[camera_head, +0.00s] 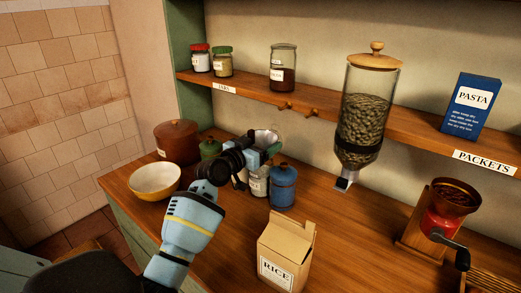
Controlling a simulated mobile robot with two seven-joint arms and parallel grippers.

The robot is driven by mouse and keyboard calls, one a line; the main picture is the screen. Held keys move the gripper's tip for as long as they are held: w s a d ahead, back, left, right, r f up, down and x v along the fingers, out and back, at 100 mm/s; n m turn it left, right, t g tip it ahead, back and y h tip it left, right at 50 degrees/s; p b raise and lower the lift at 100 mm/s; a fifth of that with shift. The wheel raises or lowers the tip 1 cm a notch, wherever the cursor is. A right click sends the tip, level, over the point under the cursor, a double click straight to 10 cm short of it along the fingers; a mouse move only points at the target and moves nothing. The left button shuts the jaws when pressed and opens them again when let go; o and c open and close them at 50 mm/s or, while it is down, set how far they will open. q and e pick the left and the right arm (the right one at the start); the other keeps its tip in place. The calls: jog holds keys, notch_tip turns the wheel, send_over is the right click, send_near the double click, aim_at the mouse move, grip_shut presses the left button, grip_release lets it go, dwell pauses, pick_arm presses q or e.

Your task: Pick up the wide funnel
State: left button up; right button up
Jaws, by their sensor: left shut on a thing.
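My left arm reaches in from the bottom, and my left gripper (262,152) is above the wooden counter among the canisters. It is shut on a pale, round-rimmed thing that appears to be the wide funnel (266,137). Much of the funnel is hidden by the gripper, and its spout cannot be made out. A pale labelled canister (259,186) stands just below the gripper. I cannot tell whether the funnel touches it. My right gripper is not in view.
A blue lidded canister (283,187) stands close right of the gripper. A green canister (210,148), brown pot (177,141) and yellow bowl (155,181) are to the left. The rice box (285,252) stands in front. A bean dispenser (364,108) and grinder (443,213) are right.

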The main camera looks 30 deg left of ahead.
pick_arm(q)
jog(key=shift+s+d+r, duration=0.15)
jog(key=shift+s+r, duration=0.15)
jog(key=shift+r, duration=0.2)
jog(key=s+d, duration=0.2)
jog(key=s, duration=0.5)
jog(key=s+d+r, duration=0.1)
jog(key=s+d, duration=0.2)
jog(key=s, duration=0.4)
jog(key=shift+s+r+p, duration=0.15)
jog(key=shift+s+p, duration=0.1)
jog(key=shift+p, duration=0.15)
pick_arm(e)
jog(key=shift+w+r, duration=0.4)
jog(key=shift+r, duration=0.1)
pick_arm(q)
jog(key=shift+d, duration=0.1)
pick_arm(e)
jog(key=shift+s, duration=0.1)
